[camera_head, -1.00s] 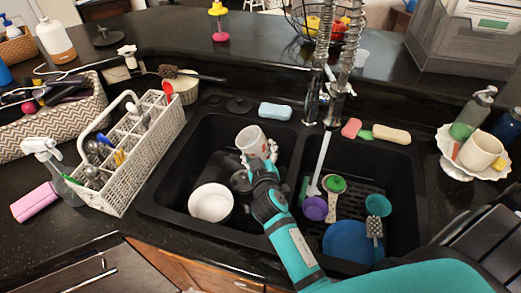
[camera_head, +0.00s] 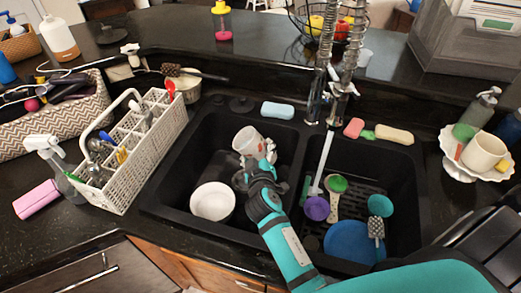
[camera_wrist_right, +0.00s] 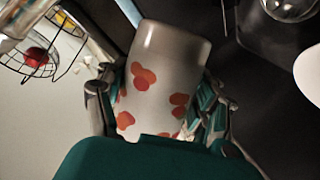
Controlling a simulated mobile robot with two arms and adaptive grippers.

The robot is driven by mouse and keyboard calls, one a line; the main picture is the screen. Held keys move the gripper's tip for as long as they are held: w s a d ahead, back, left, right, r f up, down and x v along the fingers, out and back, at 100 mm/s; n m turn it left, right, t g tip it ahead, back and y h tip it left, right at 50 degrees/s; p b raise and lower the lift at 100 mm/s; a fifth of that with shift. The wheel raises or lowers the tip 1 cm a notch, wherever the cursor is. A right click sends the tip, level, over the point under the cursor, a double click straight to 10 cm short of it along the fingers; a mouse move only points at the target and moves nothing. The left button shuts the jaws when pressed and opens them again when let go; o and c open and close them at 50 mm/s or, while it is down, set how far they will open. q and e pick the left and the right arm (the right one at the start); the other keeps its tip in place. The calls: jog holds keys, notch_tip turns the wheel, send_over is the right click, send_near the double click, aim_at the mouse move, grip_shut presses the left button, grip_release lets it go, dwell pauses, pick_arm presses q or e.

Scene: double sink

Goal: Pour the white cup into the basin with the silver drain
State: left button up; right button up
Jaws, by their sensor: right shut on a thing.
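The white cup (camera_head: 247,141) has orange-red spots and is held over the left basin (camera_head: 173,165), tilted in the head view. My right gripper (camera_head: 266,157) is shut on it. In the right wrist view the cup (camera_wrist_right: 160,85) sits between the two fingers of the gripper (camera_wrist_right: 160,105). The inside of the cup is hidden, so its contents cannot be told. A white bowl (camera_head: 212,201) lies in the left basin. The drain of the left basin is not clearly visible. My left gripper is not in view.
The right basin (camera_head: 404,180) holds a blue plate (camera_head: 350,243), a purple cup (camera_head: 316,208), a green-headed brush (camera_head: 336,183) and a teal cup (camera_head: 380,205). The faucet (camera_head: 325,150) stands between the basins. A dish rack (camera_head: 120,150) is left of the sink.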

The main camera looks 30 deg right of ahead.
dwell(0.7)
jog(key=shift+f+n+h+b, duration=0.3)
jog(key=shift+f+n+b, duration=0.35)
jog(key=shift+f, duration=0.25)
jog(key=shift+f+n+g+h, duration=0.1)
jog(key=shift+n+g+h, duration=0.2)
jog(key=shift+n, duration=0.35)
jog(key=shift+f, duration=0.1)
jog(key=shift+f+n+b, duration=0.6)
jog(key=shift+f, duration=0.2)
